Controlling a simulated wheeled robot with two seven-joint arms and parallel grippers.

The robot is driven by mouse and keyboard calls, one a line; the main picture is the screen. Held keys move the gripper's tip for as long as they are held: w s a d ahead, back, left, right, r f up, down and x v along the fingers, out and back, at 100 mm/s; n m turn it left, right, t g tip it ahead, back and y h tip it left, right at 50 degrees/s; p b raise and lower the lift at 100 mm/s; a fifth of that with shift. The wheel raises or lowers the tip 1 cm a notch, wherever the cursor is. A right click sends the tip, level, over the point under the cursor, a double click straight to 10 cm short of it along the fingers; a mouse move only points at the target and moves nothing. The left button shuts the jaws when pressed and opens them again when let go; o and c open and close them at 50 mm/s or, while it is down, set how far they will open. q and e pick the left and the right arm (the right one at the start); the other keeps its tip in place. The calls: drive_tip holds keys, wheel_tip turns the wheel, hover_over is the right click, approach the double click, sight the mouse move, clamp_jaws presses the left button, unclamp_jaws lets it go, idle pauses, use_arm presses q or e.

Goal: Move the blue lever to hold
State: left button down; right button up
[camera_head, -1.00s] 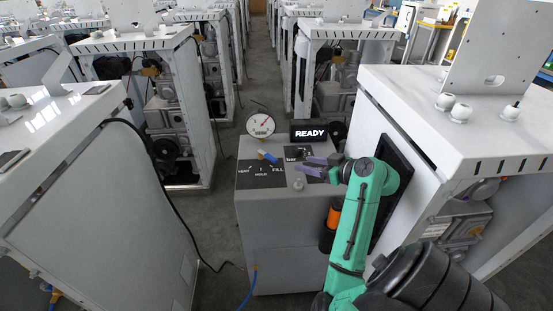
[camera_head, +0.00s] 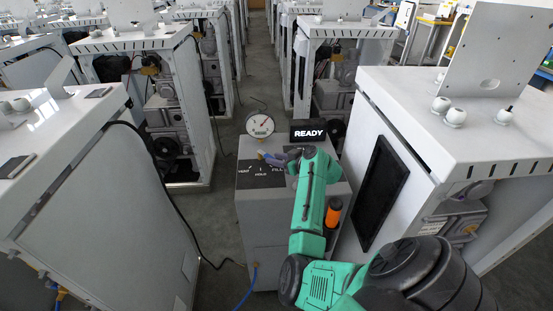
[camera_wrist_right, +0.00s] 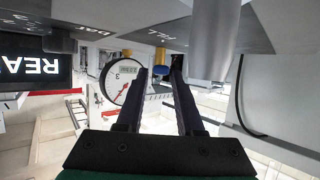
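The blue lever (camera_head: 267,156), with a yellow end, sits on top of the grey dispenser cabinet, behind the dark plate (camera_head: 262,178) marked VENT, HOLD and FILL. In the right wrist view the lever (camera_wrist_right: 161,61) shows near the FILL label, in line with the gap between my finger ends. My right gripper (camera_head: 283,156) is just right of the lever in the head view, partly hidden by its arm. In the wrist view its dark fingers (camera_wrist_right: 158,75) are apart with a gap between them; contact with the lever cannot be told. My left gripper is not in view.
A round gauge (camera_head: 260,125) and a READY display (camera_head: 308,132) stand at the cabinet's back. An orange cylinder (camera_head: 333,212) is at its right side. White machine housings (camera_head: 95,190) flank the cabinet on both sides. A metal post (camera_wrist_right: 214,40) is close to the right finger.

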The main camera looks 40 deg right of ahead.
clamp_jaws()
idle(1.2)
